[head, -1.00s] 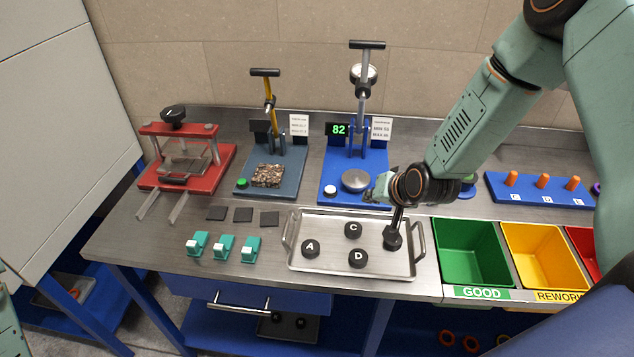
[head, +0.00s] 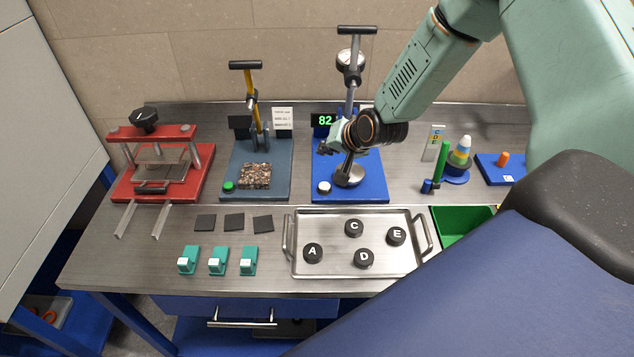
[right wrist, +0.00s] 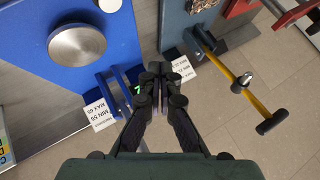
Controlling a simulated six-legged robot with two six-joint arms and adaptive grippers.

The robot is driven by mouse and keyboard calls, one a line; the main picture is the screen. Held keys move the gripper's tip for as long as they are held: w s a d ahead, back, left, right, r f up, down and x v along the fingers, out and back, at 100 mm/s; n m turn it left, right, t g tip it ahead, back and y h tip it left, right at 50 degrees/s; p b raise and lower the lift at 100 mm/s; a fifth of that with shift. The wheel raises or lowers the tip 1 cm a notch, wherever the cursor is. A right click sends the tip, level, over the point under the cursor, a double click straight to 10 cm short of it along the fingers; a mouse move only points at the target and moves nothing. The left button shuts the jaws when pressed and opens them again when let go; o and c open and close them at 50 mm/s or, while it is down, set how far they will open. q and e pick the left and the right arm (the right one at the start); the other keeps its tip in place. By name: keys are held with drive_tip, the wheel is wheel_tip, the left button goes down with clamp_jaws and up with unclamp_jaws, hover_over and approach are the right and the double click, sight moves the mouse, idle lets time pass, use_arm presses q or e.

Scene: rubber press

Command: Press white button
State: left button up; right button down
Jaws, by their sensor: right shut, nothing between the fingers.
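The white button (head: 324,187) sits on the front left corner of the blue press base (head: 375,190). A white button also shows at the top edge of the right wrist view (right wrist: 110,5), on the blue base. My right gripper (head: 324,148) is above the back left part of that base, behind the button and apart from it. Its fingers are together and empty, as the right wrist view shows (right wrist: 158,70). My right arm partly hides the press column and the round metal plate (head: 349,177). My left gripper is not in view.
A green button (head: 228,186) is on the grey press base to the left. The press lever (head: 357,31) and gauge stand behind my gripper. A steel tray (head: 310,220) with lettered black pucks lies in front. The red clamp (head: 160,170) is far left.

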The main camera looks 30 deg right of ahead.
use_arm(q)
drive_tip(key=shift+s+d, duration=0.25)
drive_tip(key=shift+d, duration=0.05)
use_arm(e)
drive_tip(key=shift+s+d+f, duration=0.15)
drive_tip(key=shift+s+d, duration=0.2)
drive_tip(key=shift+d, duration=0.05)
drive_tip(key=b, duration=0.6)
hover_over(327, 187)
wheel_tip(327, 187, down, 7)
drive_tip(key=shift+w+a+f+b, duration=0.1)
drive_tip(key=shift+f+b, duration=0.65)
drive_tip(key=shift+f, duration=0.05)
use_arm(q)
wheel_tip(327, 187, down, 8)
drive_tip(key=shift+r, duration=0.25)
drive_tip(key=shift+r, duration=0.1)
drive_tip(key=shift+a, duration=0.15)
